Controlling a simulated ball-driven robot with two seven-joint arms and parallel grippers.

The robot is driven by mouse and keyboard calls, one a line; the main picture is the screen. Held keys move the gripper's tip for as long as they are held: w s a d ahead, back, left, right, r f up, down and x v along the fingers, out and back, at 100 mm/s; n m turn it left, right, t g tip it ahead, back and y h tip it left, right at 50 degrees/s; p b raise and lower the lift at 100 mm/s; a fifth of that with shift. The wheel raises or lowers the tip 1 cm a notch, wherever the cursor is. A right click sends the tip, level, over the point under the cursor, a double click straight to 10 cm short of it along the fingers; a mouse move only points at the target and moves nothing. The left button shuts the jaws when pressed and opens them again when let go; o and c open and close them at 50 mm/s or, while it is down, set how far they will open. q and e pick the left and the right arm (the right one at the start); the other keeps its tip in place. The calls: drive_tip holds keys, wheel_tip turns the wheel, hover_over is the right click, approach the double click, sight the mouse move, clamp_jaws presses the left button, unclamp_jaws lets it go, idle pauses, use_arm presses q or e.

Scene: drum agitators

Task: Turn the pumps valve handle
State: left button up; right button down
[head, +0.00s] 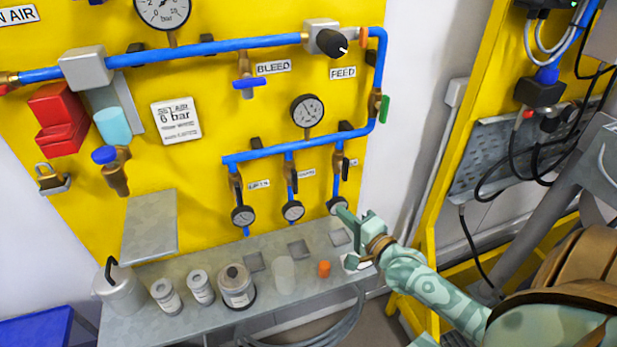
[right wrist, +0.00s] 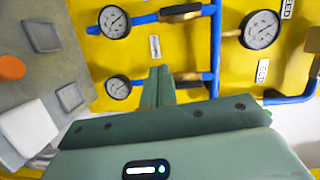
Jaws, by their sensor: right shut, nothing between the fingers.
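Three branch valves with dark handles hang from the lower blue pipe (head: 262,152) on the yellow panel: left handle (head: 236,181), middle handle (head: 294,180), right handle (head: 346,166). Their small labels are too blurred to read, so I cannot tell which is the pumps valve. My right gripper (head: 347,219) is shut and empty, just below the right branch, in front of its gauge (head: 338,205). In the right wrist view its fingers (right wrist: 158,84) are together, near a brass valve (right wrist: 188,77) and between gauges. Contact with a handle cannot be told. My left gripper is not in view.
A grey shelf (head: 205,329) under the panel carries several jars, a beaker and an orange cap (head: 324,268). A green handle (head: 384,108) sits on the right pipe, and a black knob (head: 331,43) above. A yellow frame (head: 447,150) stands right.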

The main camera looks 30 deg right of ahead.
sight(294, 182)
drive_tip(key=w+a+r+m, duration=0.1)
drive_tip(key=w+a, duration=0.2)
drive_tip(key=w, duration=0.8)
drive_tip(key=shift+a+r+t, duration=0.2)
drive_tip(key=shift+r+t, duration=0.1)
drive_tip(key=shift+r, duration=0.05)
